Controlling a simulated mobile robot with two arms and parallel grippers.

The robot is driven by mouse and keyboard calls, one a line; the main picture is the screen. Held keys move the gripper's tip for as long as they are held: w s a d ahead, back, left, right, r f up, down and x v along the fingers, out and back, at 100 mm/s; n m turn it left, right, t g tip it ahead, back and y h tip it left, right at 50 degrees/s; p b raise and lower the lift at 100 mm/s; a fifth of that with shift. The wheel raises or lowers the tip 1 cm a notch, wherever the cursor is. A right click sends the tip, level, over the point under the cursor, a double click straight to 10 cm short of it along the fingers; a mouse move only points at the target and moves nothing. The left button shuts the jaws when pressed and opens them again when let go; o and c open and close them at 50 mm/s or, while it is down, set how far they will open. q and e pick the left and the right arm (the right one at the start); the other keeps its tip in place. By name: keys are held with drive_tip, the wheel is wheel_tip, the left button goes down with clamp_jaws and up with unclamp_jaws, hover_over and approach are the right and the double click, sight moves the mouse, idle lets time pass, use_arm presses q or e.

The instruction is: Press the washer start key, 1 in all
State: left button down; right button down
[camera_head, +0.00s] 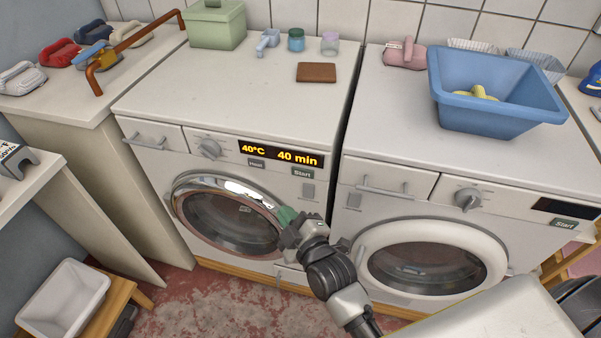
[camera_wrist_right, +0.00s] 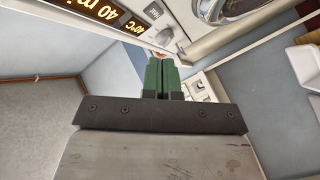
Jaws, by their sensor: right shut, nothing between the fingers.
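The left front-loading machine (camera_head: 140,170) has a chrome-ringed door and a lit display (camera_head: 281,154) reading 40°C and 40 min. Its Start key (camera_head: 302,173) sits below the display's right part, with another small key (camera_head: 256,163) to its left. My right gripper (camera_head: 287,214) has green fingertips and is shut and empty, in front of the upper right of the door ring and lower than the Start key. In the right wrist view the green fingers (camera_wrist_right: 163,76) are together, and the display (camera_wrist_right: 98,10) appears upside down. My left gripper is not in view.
The right machine (camera_head: 392,178) has a white door ring, a dark display and its own Start key (camera_head: 565,224). A blue basin (camera_head: 490,115) stands on it. A green box (camera_head: 216,25) and a brown block (camera_head: 316,72) sit on the left machine. A white tub (camera_head: 64,297) is at lower left.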

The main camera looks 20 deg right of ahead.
sight(303, 173)
drive_tip(key=shift+w, duration=0.1)
drive_tip(key=w+d+b, duration=0.2)
drive_tip(key=w+d, duration=0.3)
drive_tip(key=w, duration=0.2)
drive_tip(key=shift+b, duration=0.4)
drive_tip(key=shift+w, duration=0.15)
idle(1.7)
drive_tip(key=shift+w+d, duration=0.2)
drive_tip(key=shift+w, duration=0.05)
